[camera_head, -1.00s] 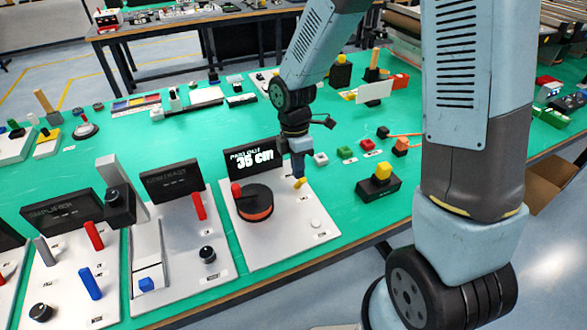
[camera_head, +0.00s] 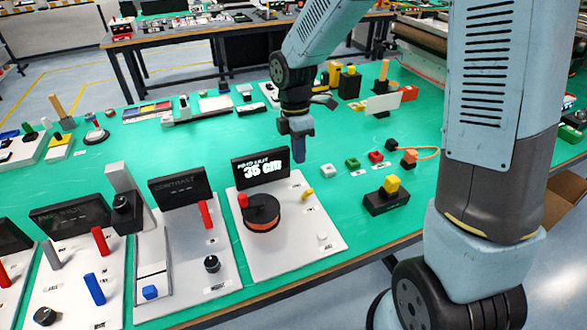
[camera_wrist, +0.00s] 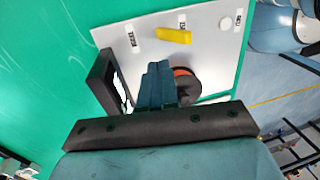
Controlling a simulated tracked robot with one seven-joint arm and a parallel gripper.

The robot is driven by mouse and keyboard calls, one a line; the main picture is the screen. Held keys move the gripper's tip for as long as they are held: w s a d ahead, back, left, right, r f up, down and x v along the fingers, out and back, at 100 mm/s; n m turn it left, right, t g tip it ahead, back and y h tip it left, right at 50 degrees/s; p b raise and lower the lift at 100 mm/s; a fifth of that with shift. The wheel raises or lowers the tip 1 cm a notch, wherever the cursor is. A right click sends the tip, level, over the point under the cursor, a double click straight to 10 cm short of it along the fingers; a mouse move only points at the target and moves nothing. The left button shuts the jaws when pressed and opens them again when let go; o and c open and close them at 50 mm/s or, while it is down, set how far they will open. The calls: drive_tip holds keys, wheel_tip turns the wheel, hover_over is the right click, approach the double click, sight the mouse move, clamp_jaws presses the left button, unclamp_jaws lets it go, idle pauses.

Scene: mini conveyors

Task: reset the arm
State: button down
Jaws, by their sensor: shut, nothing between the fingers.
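My arm comes down from the top of the head view, and my gripper (camera_head: 299,152) points straight down above the green table. It is shut and empty. In the head view it is behind and right of the small display reading 36 cm (camera_head: 262,168). Below it is a white panel (camera_head: 285,262) with an orange-and-black spool (camera_head: 262,213), a yellow piece (camera_head: 307,196) and a white button (camera_head: 322,237). In the wrist view the shut fingers (camera_wrist: 157,85) overlap the view of the spool (camera_wrist: 186,84); the yellow piece (camera_wrist: 174,36) is clear of them.
More panels with red and blue levers stand left of the spool panel. A black box with a yellow knob (camera_head: 391,186) is at the right. Small green (camera_head: 352,163) and red (camera_head: 376,156) blocks lie behind it. Green surface (camera_head: 190,155) behind the displays is free.

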drive_tip(key=s+d+r+m+t, duration=0.2)
drive_tip(key=s+d+r+m, duration=0.1)
drive_tip(key=d+r+m, duration=0.4)
drive_tip(key=s+d+r+m+t, duration=0.2)
drive_tip(key=s+d+r+m, duration=0.15)
drive_tip(key=d+r, duration=0.45)
drive_tip(key=s+d+r+m+t, duration=0.3)
drive_tip(key=s+d+r+m, duration=0.2)
drive_tip(key=s+m, duration=0.4)
drive_tip(key=r+m, duration=0.1)
drive_tip(key=m, duration=0.1)
drive_tip(key=shift+s+r+m+t+y, duration=0.3)
drive_tip(key=shift+r+m+y, duration=0.05)
drive_tip(key=shift+r+y, duration=0.05)
drive_tip(key=c, duration=1.8)
unclamp_jaws()
drive_tip(key=shift+d, duration=0.1)
